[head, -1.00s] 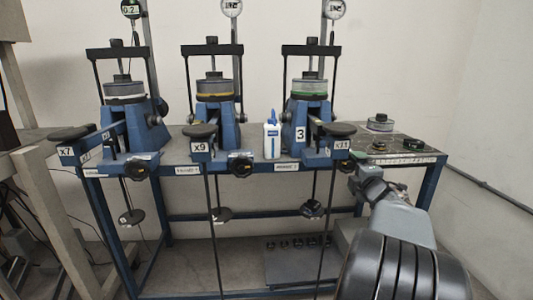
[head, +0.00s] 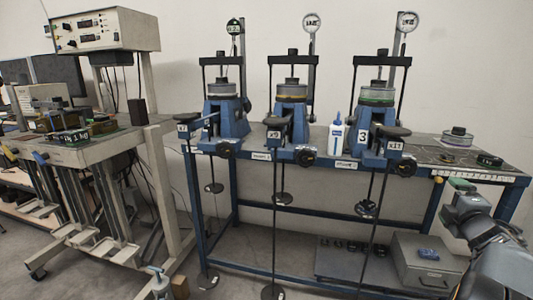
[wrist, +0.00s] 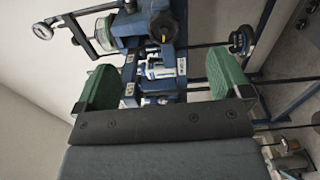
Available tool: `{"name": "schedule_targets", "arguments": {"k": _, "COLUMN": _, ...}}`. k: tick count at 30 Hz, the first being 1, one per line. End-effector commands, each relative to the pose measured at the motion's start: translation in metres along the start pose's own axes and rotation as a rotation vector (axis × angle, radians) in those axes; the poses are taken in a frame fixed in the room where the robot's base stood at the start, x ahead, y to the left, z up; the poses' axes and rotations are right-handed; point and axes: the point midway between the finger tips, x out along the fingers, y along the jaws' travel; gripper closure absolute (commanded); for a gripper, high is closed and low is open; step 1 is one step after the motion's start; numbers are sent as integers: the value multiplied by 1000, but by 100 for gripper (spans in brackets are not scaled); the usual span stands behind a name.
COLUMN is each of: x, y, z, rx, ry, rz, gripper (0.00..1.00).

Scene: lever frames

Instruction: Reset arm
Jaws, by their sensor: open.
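My gripper (wrist: 160,82) is open and empty in the wrist view. Its two green fingers stand wide apart, with the frame and a white bottle of the blue machine (wrist: 160,22) seen beyond them. In the head view my arm reaches in from the lower right, and my gripper (head: 452,200) is beside the right end of the blue bench (head: 300,163). It appears apart from everything on the bench. The fingertips are small and partly hidden there.
Three blue lever machines (head: 228,115) stand on the bench with dial gauges above and hanging rods below. A white bottle (head: 336,135) stands between two of them. A grey metal box (head: 425,265) sits below. A second frame with a control box (head: 105,30) stands at left.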

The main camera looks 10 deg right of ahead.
Motion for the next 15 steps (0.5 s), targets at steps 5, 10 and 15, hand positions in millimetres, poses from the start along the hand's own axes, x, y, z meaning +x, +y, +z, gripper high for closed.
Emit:
{"name": "schedule_targets", "arguments": {"k": 5, "x": 4, "y": 17, "z": -16, "rx": 51, "ry": -14, "rz": -15, "gripper": 4}}
{"name": "schedule_targets", "arguments": {"k": 10, "x": 7, "y": 34, "z": -36, "rx": 129, "ry": -40, "rz": -41, "gripper": 4}}
{"name": "schedule_targets", "arguments": {"k": 15, "x": 6, "y": 55, "z": -58, "rx": 241, "ry": -87, "rz": -85, "gripper": 4}}
